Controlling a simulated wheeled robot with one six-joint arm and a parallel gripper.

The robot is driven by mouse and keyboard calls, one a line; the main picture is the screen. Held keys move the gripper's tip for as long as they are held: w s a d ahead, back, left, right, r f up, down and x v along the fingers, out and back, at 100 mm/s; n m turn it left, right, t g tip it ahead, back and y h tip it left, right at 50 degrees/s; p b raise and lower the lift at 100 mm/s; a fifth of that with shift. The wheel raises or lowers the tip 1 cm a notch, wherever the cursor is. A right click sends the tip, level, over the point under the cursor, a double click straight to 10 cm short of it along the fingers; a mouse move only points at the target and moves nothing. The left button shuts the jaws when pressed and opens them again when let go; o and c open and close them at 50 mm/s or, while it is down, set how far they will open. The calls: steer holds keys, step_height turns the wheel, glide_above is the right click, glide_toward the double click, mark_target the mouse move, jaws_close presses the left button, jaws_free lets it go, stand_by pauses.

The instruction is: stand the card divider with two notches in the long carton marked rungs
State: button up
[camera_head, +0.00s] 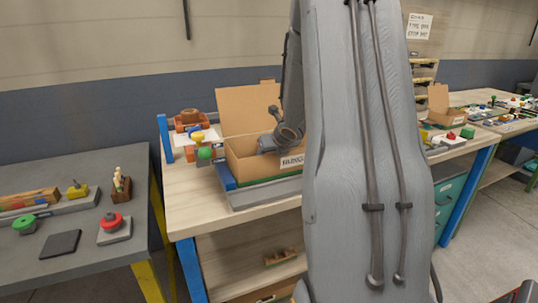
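The long cardboard carton (241,158) marked "RUNGS" stands on the wooden bench in the middle, with a tall flap up at its back. My gripper (272,143) is at the carton's opening, in front of the flap. My own grey arm covers the carton's right end and much of the gripper's surroundings. The fingertips are too small and hidden to tell whether they are open or shut. I cannot make out a card divider with two notches, in the gripper or in the carton.
Wooden bench (190,205) has a blue post at its left and coloured parts beside the carton. A dark table (80,265) at the left holds a red button, a green knob and blocks. Another open carton (438,108) stands on the right bench. Floor is clear at far right.

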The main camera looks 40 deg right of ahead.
steer(key=shift+r+p, duration=0.8)
steer(key=shift+p, duration=0.2)
steer(key=p+v, duration=0.1)
steer(key=v, duration=1)
steer(key=shift+s+r, duration=0.2)
steer(key=shift+s, duration=0.15)
